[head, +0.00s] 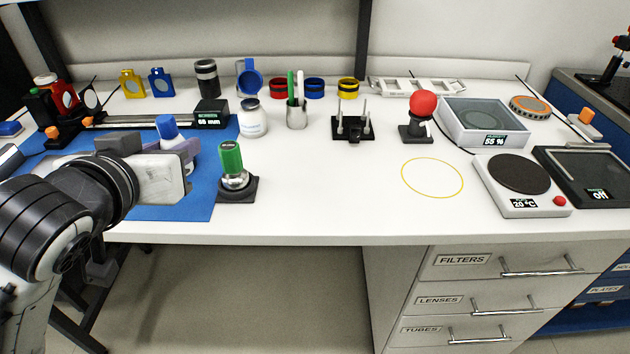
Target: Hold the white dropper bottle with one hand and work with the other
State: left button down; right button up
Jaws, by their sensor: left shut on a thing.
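My left gripper (178,160) reaches in from the left over the blue mat (195,207). It is shut on what looks like the white dropper bottle (167,128). Only the blue top shows above the gripper, and the body is mostly hidden behind the fingers and the hand. I cannot tell whether the bottle touches the mat. My right gripper is not in view.
A green-handled tool on a black base (236,172) stands just right of my left gripper. A white jar (253,121) and a pen cup (297,115) stand behind. A yellow ring outline (432,178) marks clear tabletop. A hotplate (520,180) stands right.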

pick_arm(q)
jog(key=w+d+m+h+p, duration=0.1)
jog(key=w+d+p, duration=0.2)
jog(key=d, duration=0.7)
jog(key=w+d+m+h+p, duration=0.2)
jog(key=w+d, duration=0.3)
jog(key=d, duration=0.4)
jog(key=shift+w+d+p, duration=0.2)
jog(key=shift+d+p, duration=0.2)
jog(key=shift+p, duration=0.2)
jog(key=shift+f, duration=0.1)
jog(key=shift+f, duration=3.1)
jog(key=shift+f, duration=1.9)
